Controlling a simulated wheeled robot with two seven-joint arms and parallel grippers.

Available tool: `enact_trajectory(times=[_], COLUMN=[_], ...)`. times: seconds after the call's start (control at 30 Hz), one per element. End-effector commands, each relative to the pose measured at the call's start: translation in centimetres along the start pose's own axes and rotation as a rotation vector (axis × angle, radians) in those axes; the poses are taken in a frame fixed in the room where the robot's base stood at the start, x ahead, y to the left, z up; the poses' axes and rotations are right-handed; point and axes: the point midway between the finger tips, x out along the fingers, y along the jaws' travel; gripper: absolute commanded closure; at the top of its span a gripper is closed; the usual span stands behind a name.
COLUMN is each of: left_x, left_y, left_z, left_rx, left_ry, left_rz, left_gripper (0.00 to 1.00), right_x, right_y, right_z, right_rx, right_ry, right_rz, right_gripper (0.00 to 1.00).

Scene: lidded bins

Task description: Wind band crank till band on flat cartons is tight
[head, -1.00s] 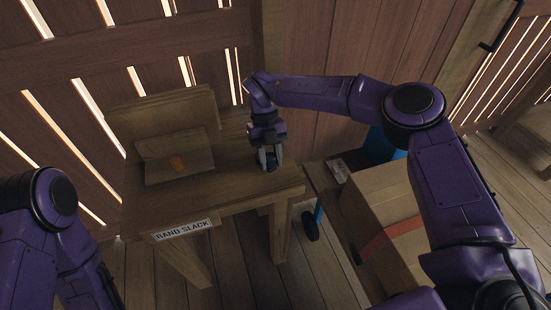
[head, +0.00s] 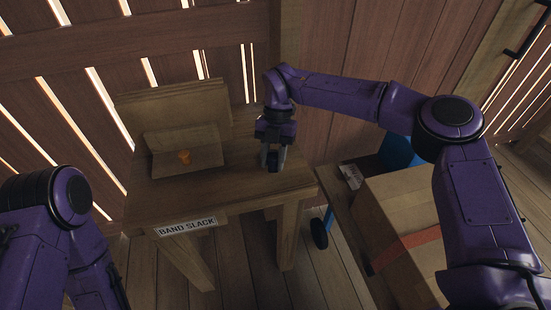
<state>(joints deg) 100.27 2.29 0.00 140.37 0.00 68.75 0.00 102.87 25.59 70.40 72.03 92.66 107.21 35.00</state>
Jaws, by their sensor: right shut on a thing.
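Brown flat panels (head: 172,108), seemingly the flat cartons, stand upright at the back of a wooden table (head: 225,190). A smaller panel (head: 165,147) lies folded or leaning before them, with a small orange piece (head: 184,156) on it. I cannot make out a band around them. A sign (head: 187,226) on the table's front edge reads "BAND SLACK". My right gripper (head: 273,161) points down at the table's right part, shut on a small dark blue thing (head: 272,166), possibly the crank's grip; the fingers hide most of it. My left gripper is out of view.
At the right, a low cart (head: 337,198) carries a brown box (head: 390,208) with a red-orange strip (head: 415,239) and a blue thing (head: 398,152). A slatted wooden wall (head: 215,32) closes the back. The table's front left is clear.

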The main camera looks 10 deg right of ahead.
Motion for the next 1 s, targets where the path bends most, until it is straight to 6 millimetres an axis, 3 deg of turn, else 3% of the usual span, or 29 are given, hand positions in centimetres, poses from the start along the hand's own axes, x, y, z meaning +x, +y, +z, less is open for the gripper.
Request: enact_trajectory(times=[0.3, 0.33, 0.4, 0.77, 1.0], left_x=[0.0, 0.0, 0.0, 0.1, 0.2], left_y=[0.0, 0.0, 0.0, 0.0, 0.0], left_z=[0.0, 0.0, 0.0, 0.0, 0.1], left_rx=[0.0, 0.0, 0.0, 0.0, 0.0], left_ry=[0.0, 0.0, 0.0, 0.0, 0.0], left_rz=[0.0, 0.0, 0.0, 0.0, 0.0], left_gripper=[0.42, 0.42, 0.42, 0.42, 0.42], right_x=[-0.1, -0.1, -0.1, -0.7, -6.1], right_y=[0.0, 0.0, 0.0, 0.0, 0.1], right_z=[0.1, 0.1, 0.1, 0.1, 0.1], right_rx=[0.0, 0.0, 0.0, 0.001, 0.003], right_ry=[-0.004, -0.004, -0.003, -0.004, -0.006], right_rz=[0.003, 0.003, 0.003, 0.002, 0.003], right_gripper=[0.95, 0.61, 0.39, 0.39, 0.39])
